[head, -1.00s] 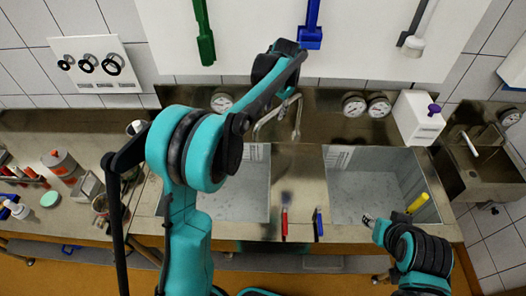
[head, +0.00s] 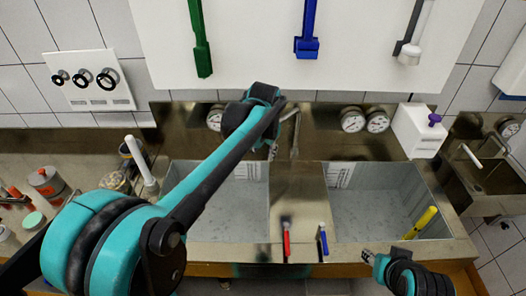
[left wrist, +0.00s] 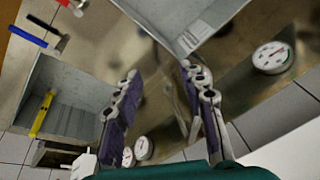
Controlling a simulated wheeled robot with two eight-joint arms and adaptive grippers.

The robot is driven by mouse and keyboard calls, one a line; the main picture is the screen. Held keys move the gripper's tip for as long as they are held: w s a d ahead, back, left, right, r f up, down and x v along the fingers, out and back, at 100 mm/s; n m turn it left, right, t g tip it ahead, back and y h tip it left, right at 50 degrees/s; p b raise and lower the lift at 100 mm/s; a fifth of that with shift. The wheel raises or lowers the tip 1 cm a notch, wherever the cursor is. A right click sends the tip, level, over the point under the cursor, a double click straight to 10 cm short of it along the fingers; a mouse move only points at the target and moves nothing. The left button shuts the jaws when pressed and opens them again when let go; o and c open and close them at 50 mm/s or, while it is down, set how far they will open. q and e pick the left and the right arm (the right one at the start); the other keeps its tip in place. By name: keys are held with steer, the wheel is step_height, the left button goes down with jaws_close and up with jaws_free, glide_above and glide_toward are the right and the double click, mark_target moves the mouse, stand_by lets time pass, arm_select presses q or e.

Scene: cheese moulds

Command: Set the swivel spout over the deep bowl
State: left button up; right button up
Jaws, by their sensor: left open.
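The metal swivel spout (head: 296,135) rises at the back of the sink, near the divider between two bowls. The left bowl (head: 235,208) and the right bowl (head: 350,208) are both grey; I cannot tell which is deeper. My left gripper is mostly hidden behind its own wrist in the head view, close to the spout. In the left wrist view my left gripper (left wrist: 158,72) is open, and the spout (left wrist: 176,100) shows between its fingers; contact is not visible. My right gripper (head: 368,256) is by the front edge, below the right bowl; its jaws are too small to judge.
A yellow brush (head: 421,222) leans in the right bowl. Gauges (head: 353,120) and a white box (head: 418,130) line the back. Jars (head: 45,182) crowd the left counter.

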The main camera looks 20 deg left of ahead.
arm_select(q)
steer(key=c, duration=0.3)
steer(key=f+n+h+b, duration=0.1)
steer(key=f, duration=0.1)
steer(key=f+n+h+b, duration=0.1)
steer(key=f, duration=0.2)
steer(key=w+f+n+t+h+b, duration=0.1)
steer(key=f, duration=0.1)
steer(key=shift+a+f, duration=0.25)
steer(key=shift+a, duration=0.05)
jaws_close()
step_height(320, 180, down, 6)
steer(key=w+a+n+t+h+b, duration=0.2)
steer(key=a+n+t+h+b, duration=0.1)
steer(key=n+b, duration=0.25)
steer(key=s+a+n+t+b, duration=0.2)
steer(key=a+n+t+b, duration=0.2)
steer(key=a+n+t, duration=0.65)
steer(key=w+d+g+b, duration=0.1)
steer(key=w+d+g, duration=0.1)
steer(key=w, duration=0.8)
steer(key=s+d, duration=0.1)
steer(key=s+d+r+b, duration=0.1)
steer(key=shift+s+d+n+t+h, duration=0.25)
steer(key=shift+s+d+n+h, duration=0.05)
steer(key=shift+s+n, duration=0.1)
steer(key=shift+d, duration=0.1)
